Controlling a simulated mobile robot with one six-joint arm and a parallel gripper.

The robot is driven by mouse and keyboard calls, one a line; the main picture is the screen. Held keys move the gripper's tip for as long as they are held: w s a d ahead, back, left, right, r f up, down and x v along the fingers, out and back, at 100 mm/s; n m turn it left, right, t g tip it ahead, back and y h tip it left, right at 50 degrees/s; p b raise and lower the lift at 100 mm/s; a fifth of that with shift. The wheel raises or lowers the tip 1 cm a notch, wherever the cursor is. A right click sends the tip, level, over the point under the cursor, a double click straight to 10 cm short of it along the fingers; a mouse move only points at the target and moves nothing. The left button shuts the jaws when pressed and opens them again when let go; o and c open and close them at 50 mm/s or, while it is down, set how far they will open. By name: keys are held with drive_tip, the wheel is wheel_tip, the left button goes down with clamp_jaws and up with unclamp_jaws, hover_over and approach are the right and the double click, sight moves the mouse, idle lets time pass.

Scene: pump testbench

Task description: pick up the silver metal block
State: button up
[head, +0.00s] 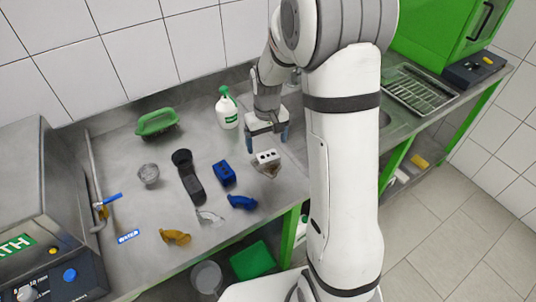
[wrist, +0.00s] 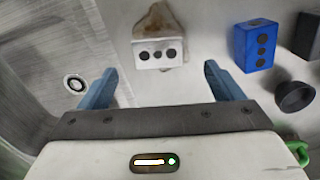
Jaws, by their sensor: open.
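The silver metal block (head: 266,157) is a pale box with dark round holes on the steel bench, close to the front edge. It also shows in the wrist view (wrist: 147,63), with its row of three holes facing the camera. A brownish, irregular piece (wrist: 160,22) lies right against it. My gripper (head: 268,141) has blue fingers and points down, just behind the block in the head view. In the wrist view, my gripper (wrist: 160,74) is open and empty, with the block between the lines of its fingers but beyond the tips.
A blue block with holes (head: 224,174), a black pump part (head: 190,182) and blue (head: 242,202), silver (head: 208,217) and yellow (head: 175,237) fittings lie left. A white bottle (head: 227,110) and green brush (head: 157,122) stand behind. A sink (head: 384,119) is right.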

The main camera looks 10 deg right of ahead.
sight(268, 155)
wheel_tip(268, 155, down, 7)
drive_tip(key=shift+d+r+p, duration=0.1)
drive_tip(key=shift+d+p, duration=0.05)
drive_tip(key=shift+p, duration=0.75)
drive_tip(key=shift+s, duration=0.1)
drive_tip(key=c, duration=1.2)
